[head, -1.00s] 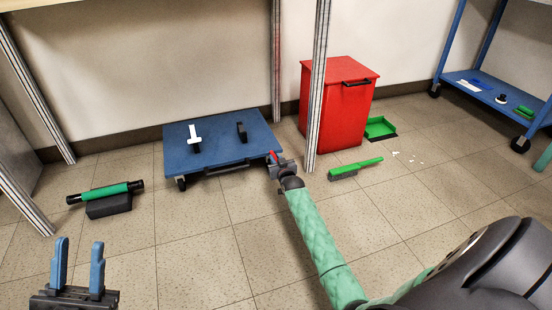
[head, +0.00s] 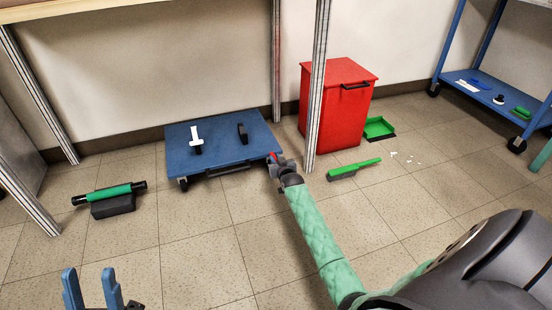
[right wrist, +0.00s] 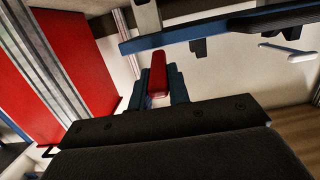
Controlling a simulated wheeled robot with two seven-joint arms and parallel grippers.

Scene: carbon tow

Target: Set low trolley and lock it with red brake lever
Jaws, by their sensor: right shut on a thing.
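The low blue trolley (head: 220,157) stands on the floor under the bench, near the wall. The red brake lever (head: 273,156) is at its front right corner, and it shows large in the right wrist view (right wrist: 158,74). My right gripper (head: 277,162) is at that corner, shut on the lever; its blue fingers lie on both sides of the lever in the right wrist view (right wrist: 160,85). My left gripper (head: 92,289) is open and empty at the lower left, above the floor, away from the trolley.
A white-handled item (head: 195,135) and a black block (head: 242,133) are on the trolley deck. A bench leg (head: 318,90) stands just right of the trolley. Beyond it are a red bin (head: 338,110), a green dustpan (head: 379,127) and a green brush (head: 355,169). A green roller (head: 110,193) lies left.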

